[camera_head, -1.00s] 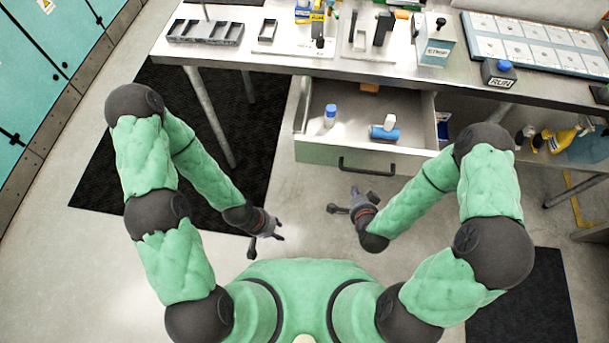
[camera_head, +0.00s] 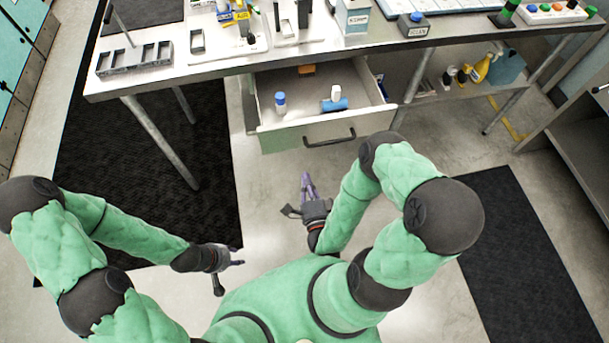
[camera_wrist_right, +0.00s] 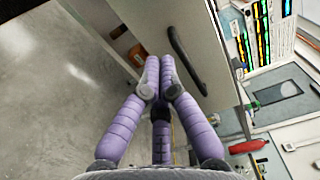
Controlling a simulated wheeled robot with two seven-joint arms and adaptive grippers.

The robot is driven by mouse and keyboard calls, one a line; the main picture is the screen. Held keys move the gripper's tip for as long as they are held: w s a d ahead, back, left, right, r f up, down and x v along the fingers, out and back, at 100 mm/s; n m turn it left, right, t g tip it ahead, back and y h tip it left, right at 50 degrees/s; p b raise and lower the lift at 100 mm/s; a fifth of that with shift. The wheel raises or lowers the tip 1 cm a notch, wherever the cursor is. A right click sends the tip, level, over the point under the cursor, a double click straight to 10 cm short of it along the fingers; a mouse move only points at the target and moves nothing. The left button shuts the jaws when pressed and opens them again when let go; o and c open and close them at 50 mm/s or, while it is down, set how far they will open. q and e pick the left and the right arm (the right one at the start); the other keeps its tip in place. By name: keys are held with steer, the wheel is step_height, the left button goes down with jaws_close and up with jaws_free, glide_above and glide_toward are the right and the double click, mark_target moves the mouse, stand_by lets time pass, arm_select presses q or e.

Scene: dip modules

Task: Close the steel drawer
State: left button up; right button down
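The steel drawer (camera_head: 275,140) is pulled out from under the bench in the head view, its inside showing. Its dark bar handle (camera_head: 330,138) is on the front face; in the right wrist view the handle (camera_wrist_right: 183,55) lies just beyond and to the right of the fingertips. My right gripper (camera_head: 306,176) is below the drawer front in the head view, apart from the handle. Its purple fingers (camera_wrist_right: 159,66) come together at the tips with nothing between them. My left gripper (camera_head: 236,265) is lower left, well away from the drawer; its fingers are too small to judge.
The drawer holds a blue-capped white bottle (camera_head: 281,103) and a blue item (camera_head: 333,105) with a white part. The bench top (camera_head: 290,57) carries trays and boxes; a bench leg (camera_head: 160,143) stands left of the drawer. The floor before the drawer is clear.

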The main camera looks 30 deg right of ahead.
mark_target(296, 140)
steer(key=b+x, duration=0.1)
steer(key=x, duration=1)
steer(key=shift+w, duration=0.3)
arm_select(q)
steer(key=shift+f+b, duration=0.3)
steer(key=shift+f, duration=0.15)
arm_select(e)
steer(key=shift+w+d, duration=0.1)
steer(key=shift+w, duration=0.25)
